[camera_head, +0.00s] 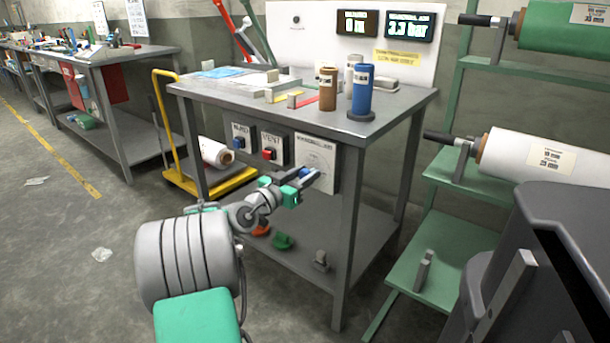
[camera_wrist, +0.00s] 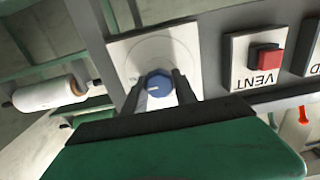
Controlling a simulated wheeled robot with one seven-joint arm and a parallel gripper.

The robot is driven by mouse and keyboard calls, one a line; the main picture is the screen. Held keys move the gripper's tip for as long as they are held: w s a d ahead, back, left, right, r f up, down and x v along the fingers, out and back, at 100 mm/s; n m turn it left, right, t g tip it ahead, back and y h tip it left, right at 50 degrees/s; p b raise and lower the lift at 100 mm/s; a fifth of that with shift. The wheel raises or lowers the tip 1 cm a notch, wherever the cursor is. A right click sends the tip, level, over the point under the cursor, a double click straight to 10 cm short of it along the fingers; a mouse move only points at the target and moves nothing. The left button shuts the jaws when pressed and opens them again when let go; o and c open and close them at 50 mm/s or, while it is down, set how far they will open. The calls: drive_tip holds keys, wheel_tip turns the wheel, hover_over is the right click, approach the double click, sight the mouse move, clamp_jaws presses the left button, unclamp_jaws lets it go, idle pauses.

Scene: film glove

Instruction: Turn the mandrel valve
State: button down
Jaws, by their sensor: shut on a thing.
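The mandrel valve is a blue round knob with a white mark (camera_wrist: 158,84) on a white dial plate (camera_head: 318,156) at the right of the workbench's front. In the wrist view the dial plate (camera_wrist: 185,40) shows a faint circle around the knob. My gripper (camera_head: 308,178) reaches the plate from the front, and its two dark fingers (camera_wrist: 160,88) stand one on each side of the knob, shut on it. In the head view the fingers and my wrist hide most of the knob.
Left of the dial plate are a red VENT button (camera_head: 269,154) and a blue button (camera_head: 239,143). The workbench (camera_head: 400,103) carries a brown roll (camera_head: 328,89) and a blue roll (camera_head: 361,90). A green rack (camera_head: 430,260) with film rolls stands right. A yellow cart (camera_head: 226,184) stands behind left.

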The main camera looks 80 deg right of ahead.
idle(0.4)
drive_tip(key=n+p, duration=0.3)
drive_tip(key=n, duration=0.1)
drive_tip(key=shift+r+n, duration=0.15)
drive_tip(key=shift+n, duration=0.15)
drive_tip(key=n+p, duration=0.4)
drive_tip(key=shift+w, duration=0.1)
drive_tip(key=n+p, duration=0.4)
drive_tip(key=n, duration=0.1)
drive_tip(key=shift+n, duration=0.4)
drive_tip(key=shift+f+n+p, duration=0.2)
drive_tip(key=shift+n+p, duration=0.5)
drive_tip(key=shift+n, duration=0.2)
drive_tip(key=shift+f+n+p, duration=0.15)
drive_tip(key=shift+n+p, duration=0.55)
drive_tip(key=shift+n, duration=0.2)
drive_tip(key=c, duration=1)
unclamp_jaws()
drive_tip(key=shift+d, duration=0.1)
